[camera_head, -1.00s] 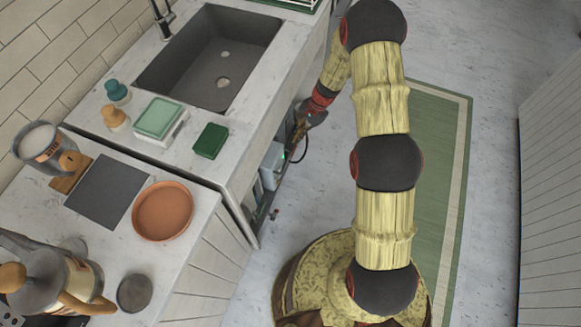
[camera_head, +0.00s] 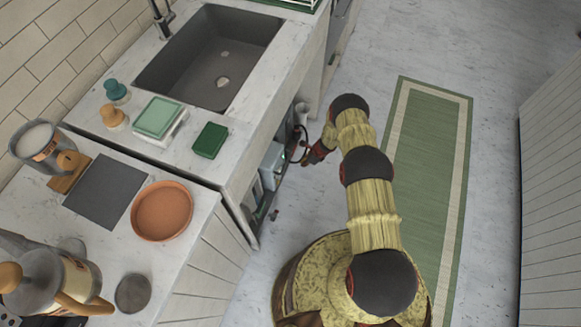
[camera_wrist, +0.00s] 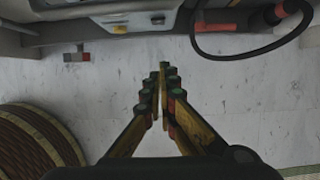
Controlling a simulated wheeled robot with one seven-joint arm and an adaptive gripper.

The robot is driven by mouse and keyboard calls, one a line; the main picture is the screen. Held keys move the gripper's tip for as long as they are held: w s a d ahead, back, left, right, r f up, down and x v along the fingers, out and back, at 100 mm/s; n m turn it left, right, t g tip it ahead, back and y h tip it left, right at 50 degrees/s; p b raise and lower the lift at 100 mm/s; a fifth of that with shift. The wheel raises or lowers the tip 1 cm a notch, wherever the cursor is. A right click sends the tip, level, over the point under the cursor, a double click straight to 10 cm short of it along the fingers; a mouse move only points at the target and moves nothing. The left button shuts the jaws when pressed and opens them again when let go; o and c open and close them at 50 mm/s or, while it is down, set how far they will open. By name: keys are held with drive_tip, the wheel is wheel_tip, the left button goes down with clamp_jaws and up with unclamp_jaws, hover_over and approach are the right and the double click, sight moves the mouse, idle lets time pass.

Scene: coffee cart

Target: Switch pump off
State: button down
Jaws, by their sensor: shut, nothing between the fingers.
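A pale grey-blue box (camera_head: 271,166), which looks like the pump unit, stands in the open space under the sink counter. Its lower front (camera_wrist: 135,20) shows along the top of the wrist view, with a small light panel on it. I cannot make out the switch position. My gripper (camera_wrist: 162,75) is shut and empty, over the floor in front of the box and apart from it. In the head view my gripper (camera_head: 306,163) is small and partly hidden by my arm, just right of the box.
A black hose (camera_wrist: 245,52) loops at the upper right of the wrist view, by an orange-and-black part (camera_wrist: 278,14). A small red-ended fitting (camera_wrist: 76,56) sits at the left. The sink (camera_head: 210,55) is above. Floor and a green rug (camera_head: 432,180) lie right.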

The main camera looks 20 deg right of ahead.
drive_tip(key=w+a+f+b, duration=0.4)
drive_tip(key=a+f+b, duration=0.2)
drive_tip(key=f, duration=0.2)
drive_tip(key=shift+w+f+b, duration=0.2)
drive_tip(key=shift+f+b, duration=0.1)
drive_tip(key=shift+f, duration=0.1)
drive_tip(key=shift+a+r, duration=0.1)
idle(0.4)
